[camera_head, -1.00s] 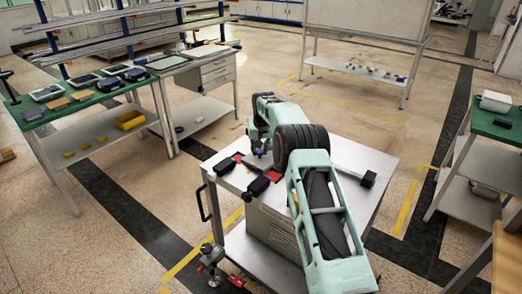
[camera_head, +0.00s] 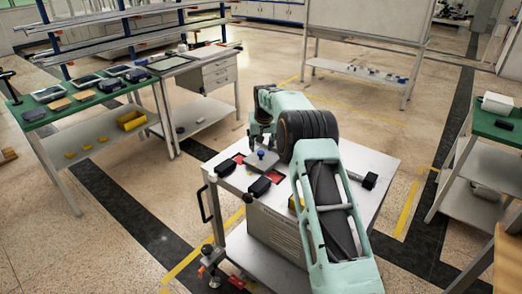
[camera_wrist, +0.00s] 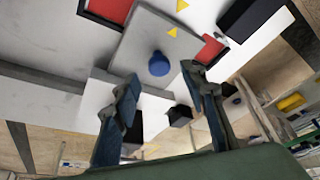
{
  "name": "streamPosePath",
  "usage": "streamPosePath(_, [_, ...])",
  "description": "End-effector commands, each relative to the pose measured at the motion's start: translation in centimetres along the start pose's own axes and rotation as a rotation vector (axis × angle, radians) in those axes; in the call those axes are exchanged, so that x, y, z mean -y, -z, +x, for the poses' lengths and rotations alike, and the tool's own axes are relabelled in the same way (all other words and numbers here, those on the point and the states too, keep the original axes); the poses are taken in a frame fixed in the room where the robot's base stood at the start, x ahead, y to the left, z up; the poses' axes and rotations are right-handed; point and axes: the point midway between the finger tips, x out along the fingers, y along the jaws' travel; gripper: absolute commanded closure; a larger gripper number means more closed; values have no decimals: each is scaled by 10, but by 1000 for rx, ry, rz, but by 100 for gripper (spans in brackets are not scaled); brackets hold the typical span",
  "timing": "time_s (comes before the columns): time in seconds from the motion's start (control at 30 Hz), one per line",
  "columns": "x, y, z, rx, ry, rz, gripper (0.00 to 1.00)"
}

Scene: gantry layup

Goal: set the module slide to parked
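The module slide (camera_head: 263,163) is a grey plate with an upright blue knob (camera_head: 261,154), on the grey cart top between two red patches. The blue knob (camera_wrist: 158,63) shows whole, ahead of my fingertips. My gripper (camera_wrist: 160,75) is open and empty, its two fingers spread to either side below the knob. In the head view my gripper (camera_head: 261,141) is just behind the knob, apparently not holding it.
Red patches (camera_head: 239,158) and (camera_head: 276,178) flank the slide. Black blocks (camera_head: 227,167) and (camera_head: 259,187) stand in front of it. Another black block (camera_head: 370,181) sits at the cart's right. A green-topped bench (camera_head: 75,104) stands left, with open floor between.

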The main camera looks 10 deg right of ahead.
Motion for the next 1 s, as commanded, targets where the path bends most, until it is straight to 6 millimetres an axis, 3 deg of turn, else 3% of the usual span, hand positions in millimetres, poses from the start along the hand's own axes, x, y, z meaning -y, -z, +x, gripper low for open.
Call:
streamPosePath(0.2, [0, 1, -44, -4, 0, 0, 61])
streamPosePath(0.4, [0, 0, -72, -1, -1, 0, 61])
streamPosePath(1.0, [-1, 0, -89, -4, -8, 6, 61])
